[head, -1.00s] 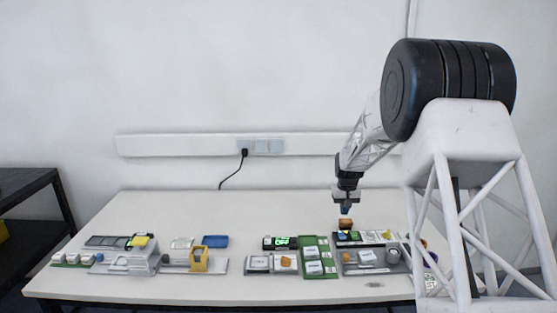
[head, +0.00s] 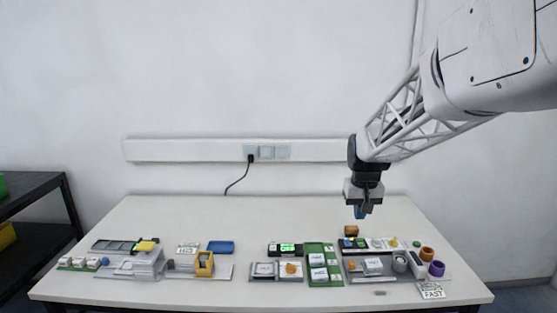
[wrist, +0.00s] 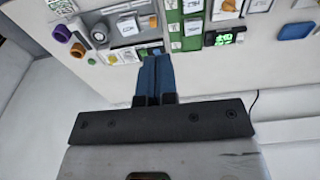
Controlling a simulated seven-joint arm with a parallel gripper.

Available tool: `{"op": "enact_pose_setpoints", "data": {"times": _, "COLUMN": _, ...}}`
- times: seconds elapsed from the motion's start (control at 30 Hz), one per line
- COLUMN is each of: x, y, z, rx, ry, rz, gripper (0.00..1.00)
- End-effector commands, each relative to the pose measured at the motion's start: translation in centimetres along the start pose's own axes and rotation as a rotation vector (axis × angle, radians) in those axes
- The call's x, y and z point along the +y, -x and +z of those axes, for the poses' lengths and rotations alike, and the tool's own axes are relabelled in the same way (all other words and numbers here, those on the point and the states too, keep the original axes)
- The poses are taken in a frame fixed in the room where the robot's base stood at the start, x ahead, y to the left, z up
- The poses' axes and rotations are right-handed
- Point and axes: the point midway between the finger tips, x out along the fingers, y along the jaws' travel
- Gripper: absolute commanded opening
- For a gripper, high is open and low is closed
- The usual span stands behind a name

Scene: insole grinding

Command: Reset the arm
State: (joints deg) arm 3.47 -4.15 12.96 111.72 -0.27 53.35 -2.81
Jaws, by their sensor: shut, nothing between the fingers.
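My gripper (head: 361,212) hangs above the back right part of the white table, with its blue fingers pointing down. It is shut and empty, and in the wrist view its two blue fingers (wrist: 154,75) lie side by side. In the head view an orange-brown block (head: 351,231) is just below and left of the fingertips, apart from them. My arm reaches in from the upper right.
The white table (head: 230,215) holds stations along its front: a green tray (head: 318,247), a display with green digits (head: 287,248), a yellow holder (head: 204,264) and a purple cup (head: 436,268). A wall socket strip (head: 200,150) runs behind. The table's back is clear.

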Motion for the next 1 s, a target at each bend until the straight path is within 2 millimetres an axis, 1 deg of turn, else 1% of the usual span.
{"op": "enact_pose_setpoints", "data": {"times": 0.03, "x": -0.2, "y": 0.7, "z": 1.3, "rx": 0.006, "ry": 0.0, "rz": 0.0, "gripper": 0.0}}
{"op": "enact_pose_setpoints", "data": {"times": 0.2, "x": -0.8, "y": 2.5, "z": 5.5, "rx": 0.021, "ry": -0.001, "rz": 0.001, "gripper": 0.0}}
{"op": "enact_pose_setpoints", "data": {"times": 0.47, "x": -1.5, "y": 4.5, "z": 12.1, "rx": 0.044, "ry": -0.004, "rz": 0.001, "gripper": 0.0}}
{"op": "enact_pose_setpoints", "data": {"times": 0.5, "x": -1.6, "y": 4.8, "z": 13.2, "rx": 0.048, "ry": -0.004, "rz": 0.001, "gripper": 0.0}}
{"op": "enact_pose_setpoints", "data": {"times": 0.8, "x": -2.4, "y": 5.8, "z": 20.9, "rx": 0.075, "ry": -0.006, "rz": 0.001, "gripper": 0.0}}
{"op": "enact_pose_setpoints", "data": {"times": 1.0, "x": -2.8, "y": 5.8, "z": 25.9, "rx": 0.092, "ry": -0.008, "rz": 0.0, "gripper": 0.0}}
